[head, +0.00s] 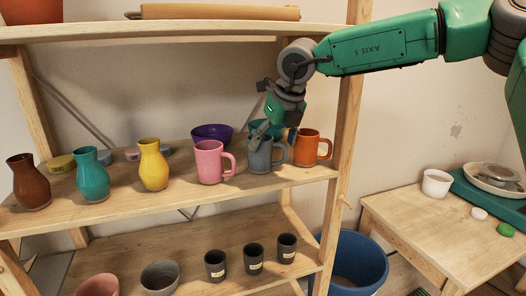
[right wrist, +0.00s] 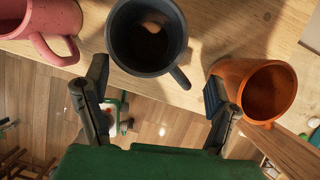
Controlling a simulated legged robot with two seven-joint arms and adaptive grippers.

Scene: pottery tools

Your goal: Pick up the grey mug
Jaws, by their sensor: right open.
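The grey mug (head: 262,156) stands upright on the middle shelf, between a pink mug (head: 210,163) and an orange mug (head: 311,148). My right gripper (head: 268,130) is above the grey mug in the head view, pointing down and partly covering its rim. In the right wrist view the grey mug (right wrist: 146,38) shows from above, its handle toward the lower right. My right gripper (right wrist: 160,108) is open and empty there, its fingertips at either side of the mug's near edge. I cannot tell whether they touch it. My left gripper is not in view.
The orange mug (right wrist: 262,90) is close to one fingertip; the pink mug (right wrist: 42,25) is on the other side. A purple bowl (head: 212,133) stands behind. A brown vase (head: 29,181), teal vase (head: 92,175) and yellow vase (head: 153,165) stand left. A shelf post (head: 350,110) is right.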

